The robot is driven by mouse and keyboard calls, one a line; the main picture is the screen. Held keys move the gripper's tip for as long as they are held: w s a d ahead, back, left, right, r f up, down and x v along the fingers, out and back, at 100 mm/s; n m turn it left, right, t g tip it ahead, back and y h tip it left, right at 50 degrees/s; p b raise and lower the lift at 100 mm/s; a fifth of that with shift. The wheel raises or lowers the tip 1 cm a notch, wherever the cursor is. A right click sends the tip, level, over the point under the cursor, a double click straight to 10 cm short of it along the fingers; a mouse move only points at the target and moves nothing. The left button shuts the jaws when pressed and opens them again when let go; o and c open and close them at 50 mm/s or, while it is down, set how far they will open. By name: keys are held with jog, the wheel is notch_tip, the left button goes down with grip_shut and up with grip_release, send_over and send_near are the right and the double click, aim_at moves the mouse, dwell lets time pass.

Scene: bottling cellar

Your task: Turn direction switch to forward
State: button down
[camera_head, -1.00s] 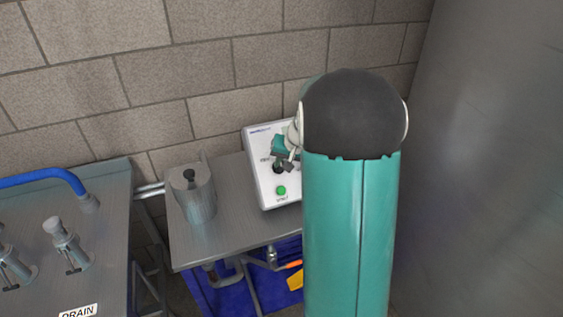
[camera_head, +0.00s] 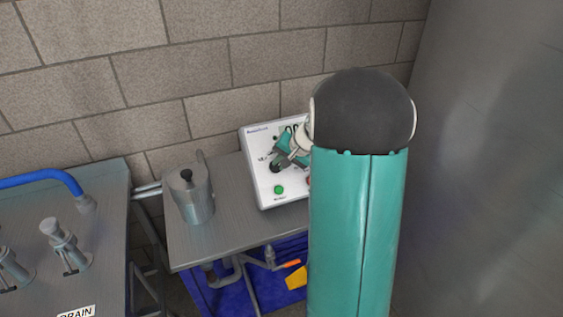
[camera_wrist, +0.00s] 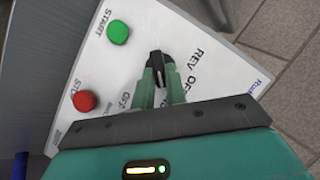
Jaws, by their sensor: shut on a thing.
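The direction switch (camera_wrist: 157,64) is a black knob on a white control panel (camera_wrist: 140,22), beside printing that reads REV and OFF. In the wrist view my gripper (camera_wrist: 159,78) has its two green fingers closed on the knob, one on each side. The knob's top end shows between the fingertips; its lower part and some of the label are hidden. In the head view my gripper (camera_head: 279,163) is at the panel (camera_head: 262,190), with my arm covering the panel's right part.
A green START button (camera_wrist: 118,32) and a red STOP button (camera_wrist: 85,101) sit close by on the panel. A lidded metal jug (camera_head: 193,198) stands on the steel table (camera_head: 215,240) left of the panel. A brick wall (camera_head: 180,80) is behind.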

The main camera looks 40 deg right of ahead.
jog(key=c, duration=1.4)
grip_release()
jog(key=shift+w, duration=0.1)
jog(key=shift+c, duration=0.2)
jog(key=shift+r, duration=0.15)
jog(key=v, duration=1.3)
jog(key=shift+s+r, duration=0.15)
jog(key=shift+s, duration=0.2)
jog(key=shift+s+d, duration=0.1)
